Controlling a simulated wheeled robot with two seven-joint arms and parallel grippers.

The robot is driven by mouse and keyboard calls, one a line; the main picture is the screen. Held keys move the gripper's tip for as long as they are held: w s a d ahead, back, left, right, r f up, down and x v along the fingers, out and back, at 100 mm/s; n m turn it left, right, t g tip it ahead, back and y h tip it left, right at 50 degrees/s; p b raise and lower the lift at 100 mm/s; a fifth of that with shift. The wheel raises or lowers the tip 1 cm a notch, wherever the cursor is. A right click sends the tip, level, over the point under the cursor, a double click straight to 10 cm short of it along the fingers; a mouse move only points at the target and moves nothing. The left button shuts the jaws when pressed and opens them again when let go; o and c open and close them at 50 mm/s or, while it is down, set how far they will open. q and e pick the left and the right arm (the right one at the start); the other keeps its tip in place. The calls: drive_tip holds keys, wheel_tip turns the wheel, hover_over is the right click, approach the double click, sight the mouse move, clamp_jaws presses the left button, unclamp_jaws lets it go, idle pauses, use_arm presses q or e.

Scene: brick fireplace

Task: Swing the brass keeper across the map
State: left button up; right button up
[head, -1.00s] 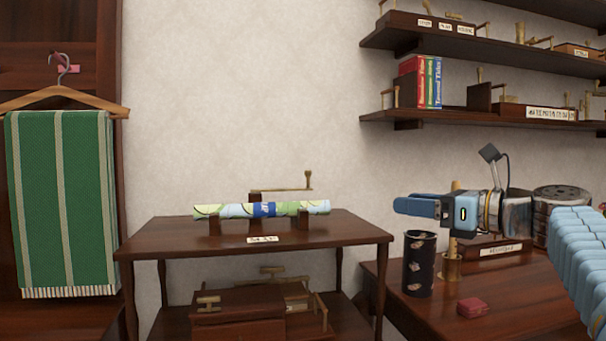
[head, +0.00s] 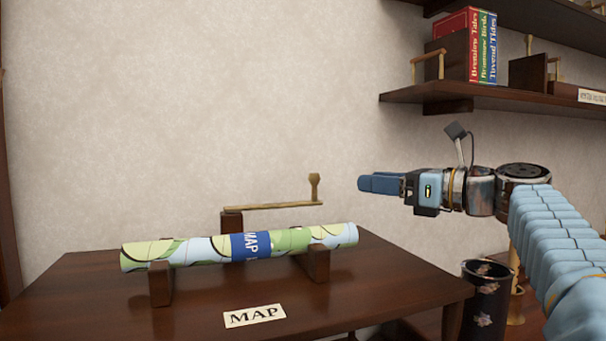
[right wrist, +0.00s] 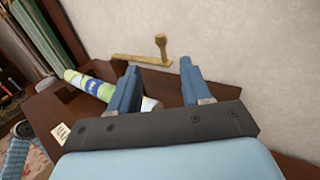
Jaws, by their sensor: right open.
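The rolled map (head: 200,250), with green, pale blue and yellow patches and a blue MAP band, lies across two dark wooden cradles on the table. Behind it, the brass keeper (head: 270,206) is a flat bar on a dark wooden post, ending at the right in an upright knob (head: 314,187). The bar points right, behind the map and not over it. The keeper also shows in the right wrist view (right wrist: 142,60), beyond my fingers. My right gripper (head: 362,184) is to the right of the knob, apart from it. Its two fingers (right wrist: 158,82) are spread and empty. My left gripper is out of view.
The dark table (head: 90,290) bears a MAP label (head: 254,316) at its front. A wall shelf (head: 480,108) with books (head: 480,45) is above my right arm. A dark flowered container (head: 487,290) stands at the lower right.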

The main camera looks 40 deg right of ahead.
sight(319, 176)
drive_tip(key=p+x, duration=0.1)
drive_tip(key=x, duration=1.3)
drive_tip(key=shift+d+p, duration=0.1)
drive_tip(key=shift+p, duration=0.25)
drive_tip(key=shift+c, duration=0.5)
clamp_jaws()
